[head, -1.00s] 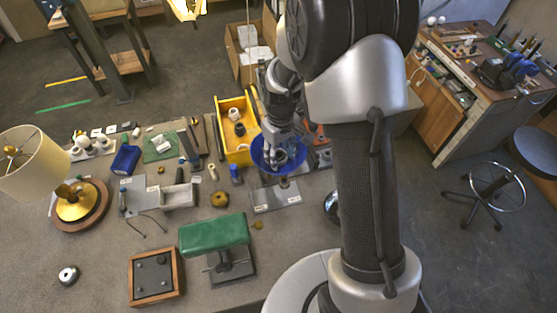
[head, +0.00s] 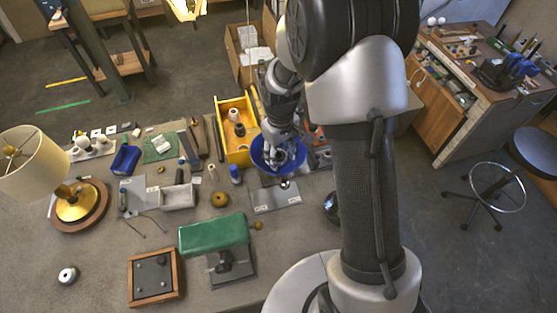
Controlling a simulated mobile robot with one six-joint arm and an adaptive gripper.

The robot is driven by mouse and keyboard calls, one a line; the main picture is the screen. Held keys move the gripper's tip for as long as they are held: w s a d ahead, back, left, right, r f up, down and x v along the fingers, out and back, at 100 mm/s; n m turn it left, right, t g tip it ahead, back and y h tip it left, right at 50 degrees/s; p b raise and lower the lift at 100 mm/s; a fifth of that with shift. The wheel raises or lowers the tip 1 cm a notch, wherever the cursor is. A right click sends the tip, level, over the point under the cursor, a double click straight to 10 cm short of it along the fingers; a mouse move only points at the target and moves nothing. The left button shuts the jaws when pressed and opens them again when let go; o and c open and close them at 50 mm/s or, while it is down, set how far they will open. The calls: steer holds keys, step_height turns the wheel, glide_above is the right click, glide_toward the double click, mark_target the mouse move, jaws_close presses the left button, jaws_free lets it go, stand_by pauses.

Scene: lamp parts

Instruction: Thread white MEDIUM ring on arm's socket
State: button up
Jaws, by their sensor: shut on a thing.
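A blue bowl-shaped shade (head: 258,158) opens upward on a stand with a grey base plate (head: 276,196) near the right edge of the bench. My gripper (head: 279,158) points down into the shade's mouth. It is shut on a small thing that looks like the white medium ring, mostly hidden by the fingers. The arm's socket is hidden by the shade and my gripper. I cannot tell whether the ring touches the socket or is around it.
A yellow bin (head: 237,148) stands just left of the shade, with a white and a dark part inside. A green-shaded lamp (head: 214,233), a wooden tray (head: 156,276) and a cream-shaded lamp (head: 32,163) stand further left. The front left of the bench (head: 95,240) is mostly clear.

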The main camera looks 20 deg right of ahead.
steer(key=shift+s+f, duration=0.2)
steer(key=shift+f, duration=0.05)
stand_by(0.5)
steer(key=shift+f+m+b, duration=0.1)
steer(key=shift+m+b, duration=0.2)
steer(key=shift+m, duration=0.1)
steer(key=m, duration=0.6)
steer(key=shift+s+a+b, duration=0.1)
steer(key=shift+a+b, duration=0.15)
steer(key=shift+b, duration=0.1)
steer(key=shift+m, duration=0.5)
steer(key=m, duration=0.5)
steer(key=shift+a+f+b, duration=0.15)
steer(key=shift+a+b, duration=0.05)
steer(key=shift+b, duration=0.2)
steer(key=shift+m, duration=0.4)
